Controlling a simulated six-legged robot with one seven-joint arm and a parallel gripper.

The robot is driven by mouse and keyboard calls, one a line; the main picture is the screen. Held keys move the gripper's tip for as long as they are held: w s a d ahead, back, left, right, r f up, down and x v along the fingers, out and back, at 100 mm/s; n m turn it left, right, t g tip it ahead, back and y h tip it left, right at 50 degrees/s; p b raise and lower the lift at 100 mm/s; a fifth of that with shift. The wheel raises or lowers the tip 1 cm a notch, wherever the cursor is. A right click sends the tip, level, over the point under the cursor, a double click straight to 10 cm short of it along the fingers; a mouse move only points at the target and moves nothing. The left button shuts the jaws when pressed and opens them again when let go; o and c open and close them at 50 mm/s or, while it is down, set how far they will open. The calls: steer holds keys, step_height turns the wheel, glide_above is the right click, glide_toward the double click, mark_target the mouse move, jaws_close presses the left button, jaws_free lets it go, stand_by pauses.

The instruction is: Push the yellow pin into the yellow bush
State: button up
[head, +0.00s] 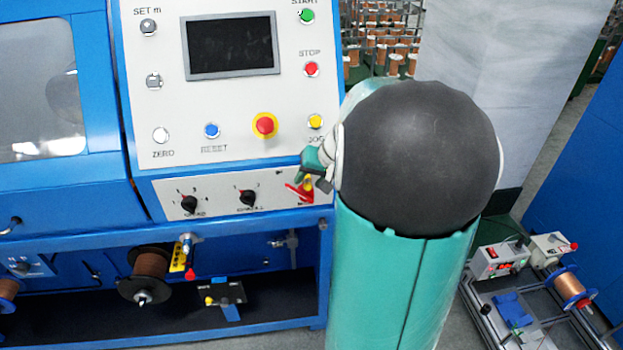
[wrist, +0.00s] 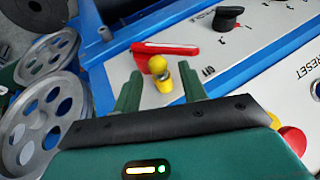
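A yellow piece (wrist: 158,67) with a rounded end stands out from the white control panel beside a red lever (wrist: 165,48) in the wrist view. A yellow part directly below it (wrist: 164,84) touches it. Which is the pin and which the bush, I cannot tell for sure. In the head view a bit of yellow (head: 308,183) shows by the red lever (head: 299,192). My gripper (wrist: 161,78) is open, its two green fingers pointing at the panel on either side of the yellow piece, with gaps showing. In the head view my gripper (head: 316,166) is partly hidden by my arm.
The panel carries black rotary knobs (head: 247,197), a red emergency button (head: 265,125) and a yellow button (head: 315,121) close to the gripper. Grey pulley wheels (wrist: 40,120) lie at left in the wrist view. A copper spool (head: 150,265) hangs below the panel.

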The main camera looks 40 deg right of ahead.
steer(key=shift+o, duration=0.5)
steer(key=shift+s, duration=0.1)
steer(key=shift+o, duration=0.7)
step_height(320, 180, up, 8)
steer(key=s+d, duration=0.2)
steer(key=shift+d+r, duration=0.2)
steer(key=shift+d, duration=0.15)
stand_by(0.4)
steer(key=s+a+r+n+g, duration=0.1)
steer(key=s+a+n, duration=0.15)
steer(key=a, duration=1.05)
steer(key=s+a+r+n, duration=0.1)
steer(key=s+a+n, duration=0.15)
steer(key=a, duration=0.95)
steer(key=s+a+f+n, duration=0.1)
steer(key=s+a+n, duration=0.1)
steer(key=s+a, duration=0.4)
steer(key=shift+s+a+f+n+h, duration=0.2)
steer(key=shift+a+f+n+h, duration=0.15)
steer(key=shift+a, duration=0.55)
